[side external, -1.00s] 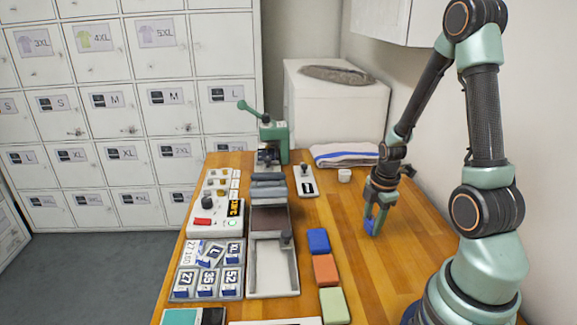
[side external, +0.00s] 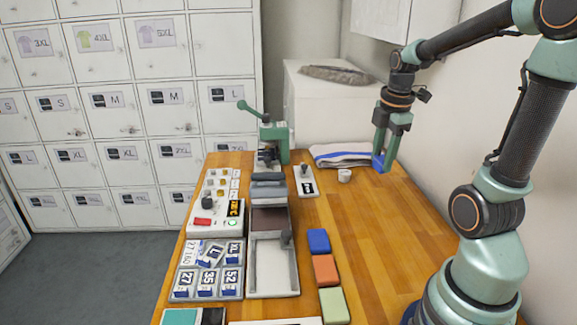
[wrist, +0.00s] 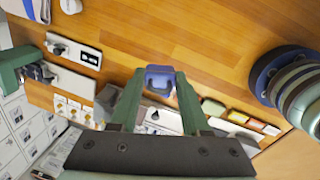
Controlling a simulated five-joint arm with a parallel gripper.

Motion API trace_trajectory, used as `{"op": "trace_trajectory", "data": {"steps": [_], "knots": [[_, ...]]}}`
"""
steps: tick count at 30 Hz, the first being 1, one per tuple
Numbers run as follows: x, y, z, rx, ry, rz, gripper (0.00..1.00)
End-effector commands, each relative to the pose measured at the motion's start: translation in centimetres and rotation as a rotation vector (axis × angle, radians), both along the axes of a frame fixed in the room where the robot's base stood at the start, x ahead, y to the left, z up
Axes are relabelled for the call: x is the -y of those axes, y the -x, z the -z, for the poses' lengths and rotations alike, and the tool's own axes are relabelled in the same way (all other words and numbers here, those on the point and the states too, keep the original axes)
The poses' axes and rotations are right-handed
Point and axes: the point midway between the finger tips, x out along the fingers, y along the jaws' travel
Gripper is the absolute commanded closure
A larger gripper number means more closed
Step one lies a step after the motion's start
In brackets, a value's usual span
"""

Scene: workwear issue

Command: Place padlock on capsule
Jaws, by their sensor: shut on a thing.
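My gripper (side external: 384,157) is shut on a blue padlock (side external: 378,162) and holds it above the back right of the wooden table. In the wrist view the padlock (wrist: 159,82) sits between the two green fingertips, with its grey shackle partly visible. A small white rounded piece (side external: 344,175), which may be the capsule, stands on the table to the left of and below the gripper in the side view. It also shows near the top left of the wrist view (wrist: 71,6). No other thing in view looks like a capsule.
A folded white towel with a blue stripe (side external: 340,152) lies behind the white piece. A white plate with a knob (side external: 305,182) is to its left. Blue, orange and green blocks (side external: 326,270) line the middle front. The table's right part is clear.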

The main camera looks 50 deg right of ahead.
Motion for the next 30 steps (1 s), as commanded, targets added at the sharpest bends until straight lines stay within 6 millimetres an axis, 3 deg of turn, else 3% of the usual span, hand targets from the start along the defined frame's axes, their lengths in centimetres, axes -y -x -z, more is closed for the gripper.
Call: {"op": "trace_trajectory", "data": {"steps": [5, 12, 16, 20, 23, 25, 30], "knots": [[-2.2, -2.8, -0.5, 0.004, -0.016, 0.007, 1.00], [-8.2, -8.1, -0.3, 0.009, -0.052, 0.048, 1.00], [-10.9, -9.8, -0.2, 0.009, -0.065, 0.068, 1.00], [-12.3, -10.7, -0.2, 0.009, -0.073, 0.089, 1.00], [-11.7, -10.7, -0.2, 0.007, -0.079, 0.156, 1.00], [-10.4, -10.4, -0.2, 0.006, -0.087, 0.255, 1.00], [-4.8, -8.6, -0.3, -0.005, -0.114, 0.661, 1.00]]}}
